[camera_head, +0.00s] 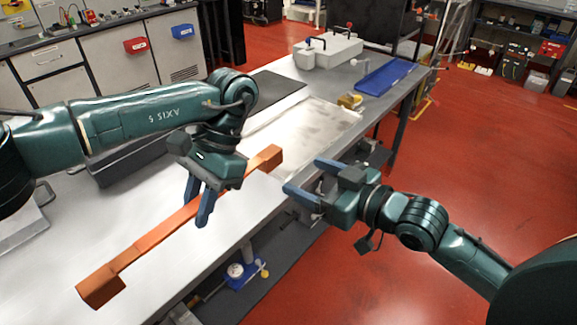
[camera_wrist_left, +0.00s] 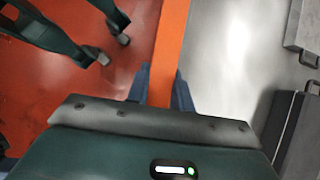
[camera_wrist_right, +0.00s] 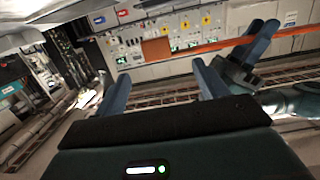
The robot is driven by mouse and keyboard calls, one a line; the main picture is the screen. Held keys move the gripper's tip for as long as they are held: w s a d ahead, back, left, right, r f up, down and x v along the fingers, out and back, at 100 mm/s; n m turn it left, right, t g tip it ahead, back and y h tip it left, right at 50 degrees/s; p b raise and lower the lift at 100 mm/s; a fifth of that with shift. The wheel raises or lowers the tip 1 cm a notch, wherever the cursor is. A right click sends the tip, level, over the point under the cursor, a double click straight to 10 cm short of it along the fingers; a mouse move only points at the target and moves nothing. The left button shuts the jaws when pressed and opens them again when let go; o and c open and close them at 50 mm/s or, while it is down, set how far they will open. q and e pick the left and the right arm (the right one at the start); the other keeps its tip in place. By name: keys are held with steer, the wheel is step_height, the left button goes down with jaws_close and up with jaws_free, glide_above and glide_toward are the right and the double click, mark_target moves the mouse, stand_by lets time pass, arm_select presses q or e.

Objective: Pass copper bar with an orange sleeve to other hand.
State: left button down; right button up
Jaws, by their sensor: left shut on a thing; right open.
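The copper bar with an orange sleeve (camera_head: 165,228) is a long bar with a brown block at each end, held at a slant above the bench in the head view. My left gripper (camera_head: 197,208) is shut on its middle; the bar also runs between the fingers in the left wrist view (camera_wrist_left: 170,45). My right gripper (camera_head: 302,177) is open and empty, to the right of the bar's far end and apart from it. In the right wrist view, the bar (camera_wrist_right: 215,45) with its end block lies beyond the open fingers (camera_wrist_right: 165,85).
The light grey bench (camera_head: 60,255) lies below the bar. A dark mat (camera_head: 272,92), a blue tray (camera_head: 385,76) and a light grey case (camera_head: 335,50) are further back. The red floor (camera_head: 450,160) is open on the right.

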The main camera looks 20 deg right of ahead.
mark_target(273, 161)
steer(key=x, duration=1.1)
steer(key=shift+d+r, duration=0.1)
steer(key=c, duration=0.5)
arm_select(q)
steer(key=shift+d, duration=0.1)
arm_select(e)
steer(key=shift+s+a, duration=0.15)
steer(key=shift+a, duration=0.1)
jaws_close()
arm_select(q)
steer(key=c, duration=1.6)
jaws_free()
arm_select(e)
steer(key=shift+r, duration=0.2)
arm_select(q)
steer(key=o, duration=0.5)
steer(key=shift+c, duration=0.2)
arm_select(e)
steer(key=shift+d, duration=0.1)
steer(key=shift+d+f, duration=0.1)
arm_select(q)
steer(key=shift+r, duration=0.1)
